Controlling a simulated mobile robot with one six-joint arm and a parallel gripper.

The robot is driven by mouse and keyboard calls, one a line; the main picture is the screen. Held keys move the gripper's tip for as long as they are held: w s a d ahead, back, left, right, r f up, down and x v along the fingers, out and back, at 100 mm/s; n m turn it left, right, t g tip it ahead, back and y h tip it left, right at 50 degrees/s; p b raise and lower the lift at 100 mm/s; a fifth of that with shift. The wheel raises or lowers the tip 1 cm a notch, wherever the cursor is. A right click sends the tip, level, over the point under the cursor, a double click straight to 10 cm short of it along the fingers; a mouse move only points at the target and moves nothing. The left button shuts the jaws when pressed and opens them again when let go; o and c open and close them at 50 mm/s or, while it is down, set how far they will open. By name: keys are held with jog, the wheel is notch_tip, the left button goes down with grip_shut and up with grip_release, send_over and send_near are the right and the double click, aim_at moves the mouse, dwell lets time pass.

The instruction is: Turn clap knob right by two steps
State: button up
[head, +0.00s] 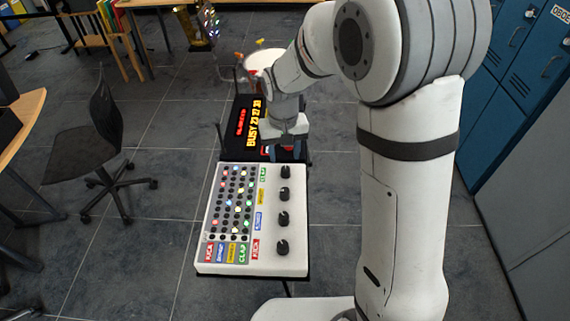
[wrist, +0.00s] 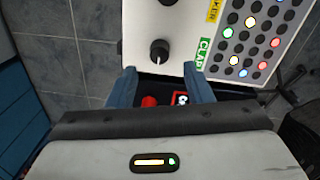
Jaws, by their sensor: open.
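A white control panel (head: 265,262) has a column of black knobs on its right side and rows of lit buttons on its left. The clap knob (head: 286,172) is the farthest knob, next to the green CLAP label (head: 263,174). In the wrist view the clap knob (wrist: 160,50) shows a white pointer line directed down the picture, towards my gripper. My gripper (wrist: 160,70) is open and empty, with its blue fingers spread to either side and just short of the knob. In the head view my gripper (head: 286,152) hangs just beyond the panel's far edge.
Three other black knobs, including the nearest one (head: 282,247), line the panel. A black display unit (head: 234,140) with glowing text stands behind it. A red button (wrist: 150,101) shows below the fingers. A black chair (head: 100,140) is at left, blue lockers (head: 500,110) at right.

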aim_at(285, 168)
notch_tip(285, 168, down, 6)
jog(key=shift+d+r, duration=0.1)
jog(key=shift+r, duration=0.05)
jog(key=shift+c, duration=0.5)
jog(key=c, duration=0.9)
